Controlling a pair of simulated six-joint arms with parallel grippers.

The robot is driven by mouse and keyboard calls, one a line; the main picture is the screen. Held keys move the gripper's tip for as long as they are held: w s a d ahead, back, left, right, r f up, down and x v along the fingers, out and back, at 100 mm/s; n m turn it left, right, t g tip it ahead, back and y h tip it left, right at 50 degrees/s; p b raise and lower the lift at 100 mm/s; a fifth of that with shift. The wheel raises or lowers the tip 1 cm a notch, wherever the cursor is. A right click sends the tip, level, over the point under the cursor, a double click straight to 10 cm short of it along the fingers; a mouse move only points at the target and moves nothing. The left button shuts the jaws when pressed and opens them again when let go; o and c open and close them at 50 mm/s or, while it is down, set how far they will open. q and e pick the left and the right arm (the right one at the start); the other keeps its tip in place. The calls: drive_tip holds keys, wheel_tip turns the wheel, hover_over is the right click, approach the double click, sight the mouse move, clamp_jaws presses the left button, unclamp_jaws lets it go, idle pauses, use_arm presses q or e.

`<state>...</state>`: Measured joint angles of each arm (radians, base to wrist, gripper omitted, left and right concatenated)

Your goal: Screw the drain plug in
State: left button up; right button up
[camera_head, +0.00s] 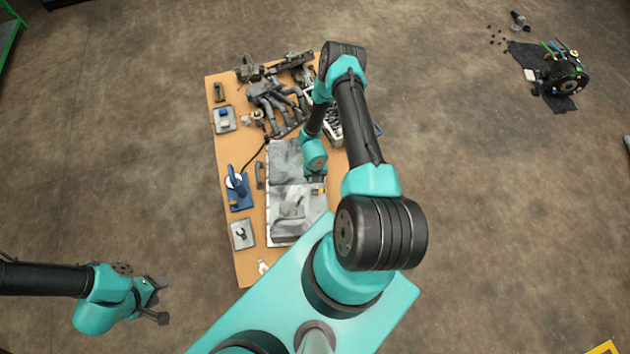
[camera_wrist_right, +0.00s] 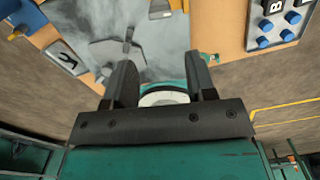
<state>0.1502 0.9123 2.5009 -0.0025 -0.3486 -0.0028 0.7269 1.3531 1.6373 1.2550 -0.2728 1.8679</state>
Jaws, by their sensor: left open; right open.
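I cannot pick out the drain plug for certain. The grey sheet (camera_wrist_right: 170,45) with a raised flat grey shape (camera_wrist_right: 115,52) lies beyond the fingers. My left gripper (camera_head: 158,300) is open and empty, off the table over the floor at lower left.
The wooden table (camera_head: 252,275) holds dark engine parts (camera_head: 275,100) at its far end. A blue fixture (camera_head: 238,188) and a small plate with a fork-like shape (camera_head: 242,234) stand along the left edge.

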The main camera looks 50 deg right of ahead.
sight(315, 189)
wheel_tip(315, 189, down, 14)
idle(0.6)
drive_tip(key=c, duration=0.7)
drive_tip(key=m, duration=0.5)
drive_tip(key=shift+m, duration=0.7)
drive_tip(key=m, duration=0.2)
drive_tip(key=shift+m, duration=0.4)
drive_tip(key=m, duration=0.3)
drive_tip(key=shift+f+m, duration=0.1)
drive_tip(key=shift+m, duration=0.2)
